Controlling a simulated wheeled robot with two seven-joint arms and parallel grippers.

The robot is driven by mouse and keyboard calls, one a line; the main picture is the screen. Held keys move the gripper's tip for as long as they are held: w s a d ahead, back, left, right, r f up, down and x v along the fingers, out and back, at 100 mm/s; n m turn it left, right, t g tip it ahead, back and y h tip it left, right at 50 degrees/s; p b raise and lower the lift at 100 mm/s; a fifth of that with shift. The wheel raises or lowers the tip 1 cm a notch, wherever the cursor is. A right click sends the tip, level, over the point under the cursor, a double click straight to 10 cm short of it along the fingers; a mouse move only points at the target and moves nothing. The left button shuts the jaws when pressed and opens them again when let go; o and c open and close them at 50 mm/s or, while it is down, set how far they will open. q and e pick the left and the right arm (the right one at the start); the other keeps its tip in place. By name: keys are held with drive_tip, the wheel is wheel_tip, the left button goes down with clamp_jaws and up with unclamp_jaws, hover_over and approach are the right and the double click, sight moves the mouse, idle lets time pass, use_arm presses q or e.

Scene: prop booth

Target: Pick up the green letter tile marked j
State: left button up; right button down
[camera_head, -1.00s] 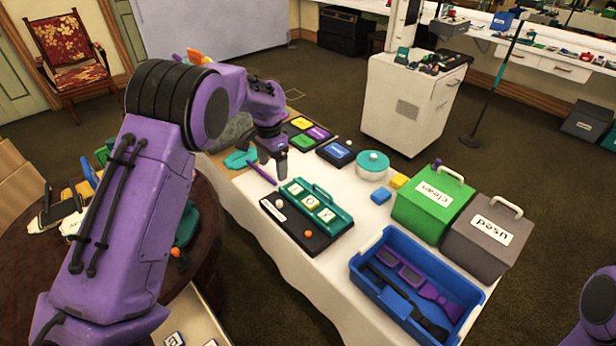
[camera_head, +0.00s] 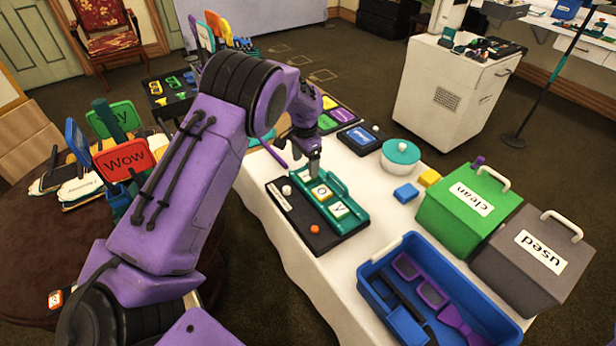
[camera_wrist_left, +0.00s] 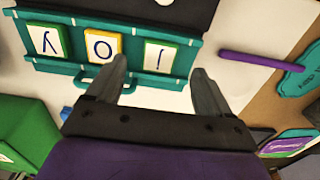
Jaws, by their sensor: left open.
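The green letter tile marked j (camera_wrist_left: 160,57) sits upside down in the picture at the right end of a teal rack (camera_wrist_left: 62,67). The rack also holds a yellow-edged o tile (camera_wrist_left: 103,45) and a green-edged y tile (camera_wrist_left: 47,42). My left gripper (camera_wrist_left: 158,72) is open and empty, its fingertips on either side of the j tile in the wrist view; contact cannot be told. My right gripper is not in view.
A blue tray (camera_head: 368,272), green box (camera_head: 465,205) and grey box (camera_head: 535,255) stand on the right.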

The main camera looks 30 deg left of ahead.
sight(306, 176)
use_arm(q)
wheel_tip(306, 176, down, 5)
drive_tip(key=shift+f+p, duration=0.1)
drive_tip(key=shift+p, duration=0.55)
drive_tip(key=c, duration=1.1)
